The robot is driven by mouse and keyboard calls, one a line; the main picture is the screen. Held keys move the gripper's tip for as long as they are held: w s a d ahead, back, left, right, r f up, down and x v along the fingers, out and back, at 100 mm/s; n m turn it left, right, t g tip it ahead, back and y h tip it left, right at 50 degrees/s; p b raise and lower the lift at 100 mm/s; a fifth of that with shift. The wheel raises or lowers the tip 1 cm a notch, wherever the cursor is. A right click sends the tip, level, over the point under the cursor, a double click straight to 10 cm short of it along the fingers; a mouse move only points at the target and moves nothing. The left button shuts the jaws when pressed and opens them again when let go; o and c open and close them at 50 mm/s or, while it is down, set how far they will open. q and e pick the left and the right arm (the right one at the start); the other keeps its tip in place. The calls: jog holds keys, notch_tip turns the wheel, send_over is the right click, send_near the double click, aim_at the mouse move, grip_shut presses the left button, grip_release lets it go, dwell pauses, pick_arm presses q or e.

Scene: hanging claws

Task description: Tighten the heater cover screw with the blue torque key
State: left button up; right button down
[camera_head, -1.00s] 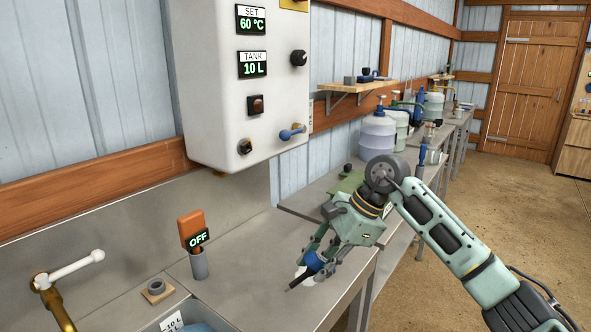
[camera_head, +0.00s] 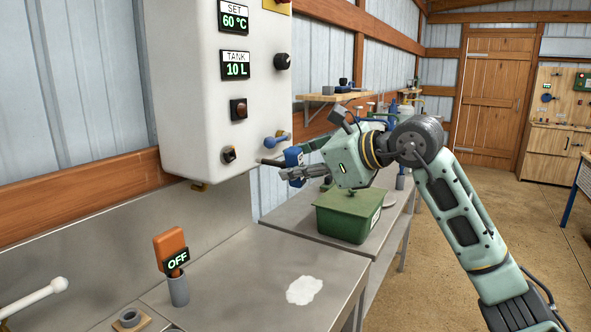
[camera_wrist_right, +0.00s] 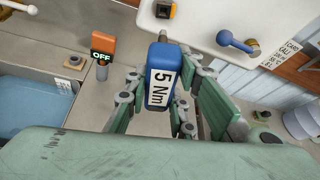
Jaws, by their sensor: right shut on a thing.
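My right gripper (camera_head: 294,167) is shut on the blue torque key (camera_head: 292,156) beside the lower right of the white heater box (camera_head: 205,95). The key's thin dark shaft points left toward the box; I cannot tell whether its tip touches. In the right wrist view the blue key (camera_wrist_right: 160,75), marked "5 Nm", sits between the fingers. A dark round fitting (camera_head: 229,155) is low on the box front, left of the shaft; I cannot tell if it is the cover screw. My left gripper is not in view.
A blue-knobbed lever (camera_head: 277,138) juts from the box just above the key. An orange-handled tool (camera_head: 170,245) with an "OFF" sign stands in a grey holder on the metal bench (camera_head: 235,265). A green bin (camera_head: 345,215) sits below my gripper. The bench's middle is mostly clear.

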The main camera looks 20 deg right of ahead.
aim_at(264, 161)
jog(key=shift+w+a+r+p, duration=0.2)
jog(key=shift+w+a+p, duration=0.35)
jog(key=shift+w, duration=0.05)
jog(key=shift+w+a+p, duration=0.55)
jog(key=shift+w+a, duration=0.2)
jog(key=shift+w, duration=0.25)
jog(key=shift+p+x, duration=0.35)
jog(key=shift+x, duration=0.55)
jog(key=shift+a+r, duration=0.1)
jog(key=shift+r, duration=0.05)
jog(key=shift+w+a, duration=0.1)
jog(key=shift+w+a+p, duration=0.45)
jog(key=shift+w+a, duration=0.1)
jog(key=shift+w, duration=0.15)
jog(key=shift+w, duration=0.1)
